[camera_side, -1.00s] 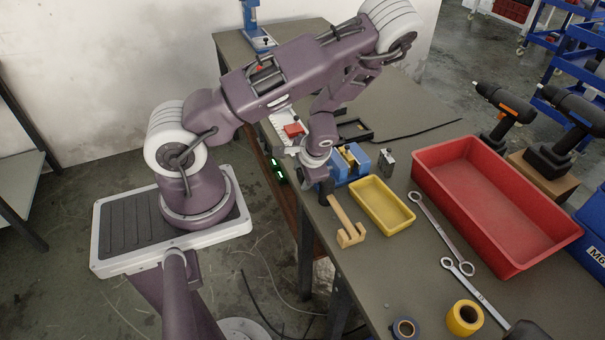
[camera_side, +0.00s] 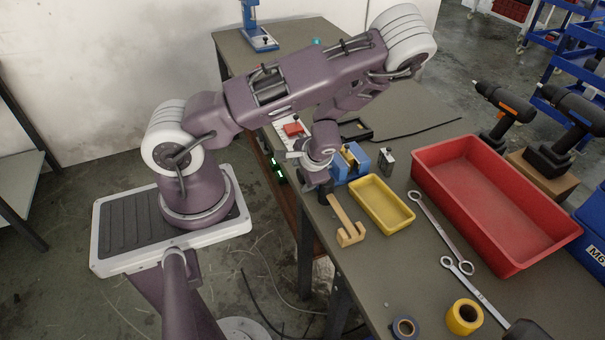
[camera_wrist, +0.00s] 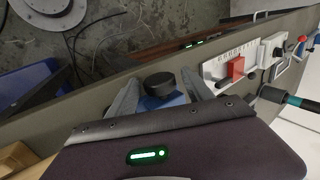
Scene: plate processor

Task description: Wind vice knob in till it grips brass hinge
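The small blue vice (camera_side: 384,163) sits near the bench's left edge, with the brass hinge (camera_side: 348,157) between its jaws. From the side, my wrist hides part of the vice and its knob. The wrist view shows the round black knob (camera_wrist: 159,84) in front of the vice's blue body (camera_wrist: 172,100). My gripper (camera_wrist: 157,88) is open, one finger on each side of the knob, with visible gaps. Contact is not visible. In the side view my gripper (camera_side: 324,192) is at the bench edge by the vice. The hinge is not clear in the wrist view.
A yellow tray (camera_side: 405,222) and a tan hooked block (camera_side: 348,237) lie close in front of the vice. A small metal box (camera_side: 387,160) stands to its right. A white panel with a red switch (camera_wrist: 236,67) is near the vice. A large red bin (camera_side: 440,150) stands further right.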

